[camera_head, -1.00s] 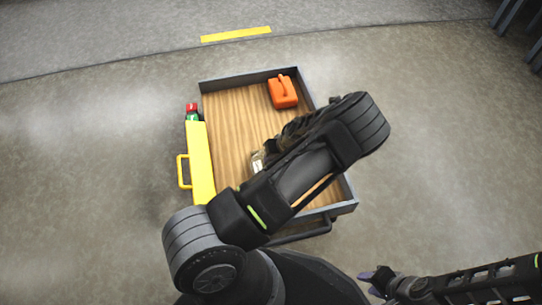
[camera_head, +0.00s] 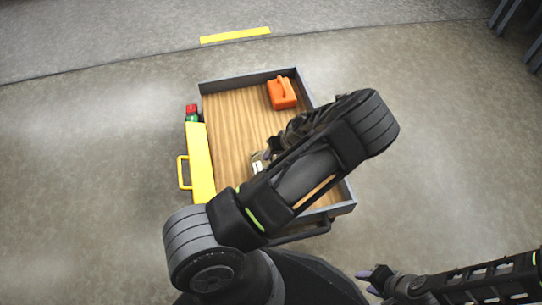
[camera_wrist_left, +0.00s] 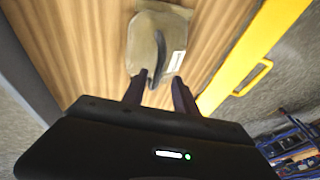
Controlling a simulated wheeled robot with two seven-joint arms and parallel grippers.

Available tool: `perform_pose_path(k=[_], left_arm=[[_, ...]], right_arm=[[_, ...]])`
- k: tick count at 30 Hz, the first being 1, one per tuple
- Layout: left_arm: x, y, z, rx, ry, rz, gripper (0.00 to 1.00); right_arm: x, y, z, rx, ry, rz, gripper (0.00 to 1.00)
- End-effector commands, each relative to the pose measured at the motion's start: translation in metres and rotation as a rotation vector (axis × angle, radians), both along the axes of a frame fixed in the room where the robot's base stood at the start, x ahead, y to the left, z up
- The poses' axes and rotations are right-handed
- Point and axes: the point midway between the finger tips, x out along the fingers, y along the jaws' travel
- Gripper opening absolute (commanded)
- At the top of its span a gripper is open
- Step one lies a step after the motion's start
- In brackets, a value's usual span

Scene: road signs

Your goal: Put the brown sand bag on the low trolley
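The brown sand bag (camera_head: 257,164) lies on the wooden deck of the low trolley (camera_head: 232,115), partly hidden by my left arm in the head view. In the left wrist view the bag (camera_wrist_left: 146,38) shows a pale label and a dark strap. My left gripper (camera_wrist_left: 158,90) is open, its two fingers apart at the near side of the bag, with the strap's end showing between them. In the head view the left gripper (camera_head: 269,154) is mostly hidden behind its own arm. My right gripper (camera_head: 369,281) is low at the right, away from the trolley; its finger gap is too small to judge.
An orange canister (camera_head: 281,93) stands on the trolley's far right corner. The deck's left half is bare. Floor around is clear.

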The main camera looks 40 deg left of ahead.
Motion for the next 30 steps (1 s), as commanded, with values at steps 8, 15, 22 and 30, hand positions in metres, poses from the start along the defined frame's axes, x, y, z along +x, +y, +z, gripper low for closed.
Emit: perform_pose_path(k=[8, 15, 22, 30], left_arm=[[0.003, -0.024, 0.056, -0.001, -0.001, -0.004, 0.34], [0.004, -0.033, 0.073, 0.000, 0.000, -0.001, 0.34], [0.004, -0.033, 0.073, 0.000, 0.000, -0.001, 0.34], [0.004, -0.033, 0.073, 0.000, 0.000, -0.001, 0.34]], right_arm=[[-0.005, 0.005, 0.021, 0.007, 0.008, 0.012, 0.36], [-0.007, 0.007, 0.025, 0.011, 0.011, 0.017, 0.36], [-0.007, 0.007, 0.025, 0.011, 0.011, 0.017, 0.36], [-0.007, 0.007, 0.025, 0.010, 0.012, 0.016, 0.36]])
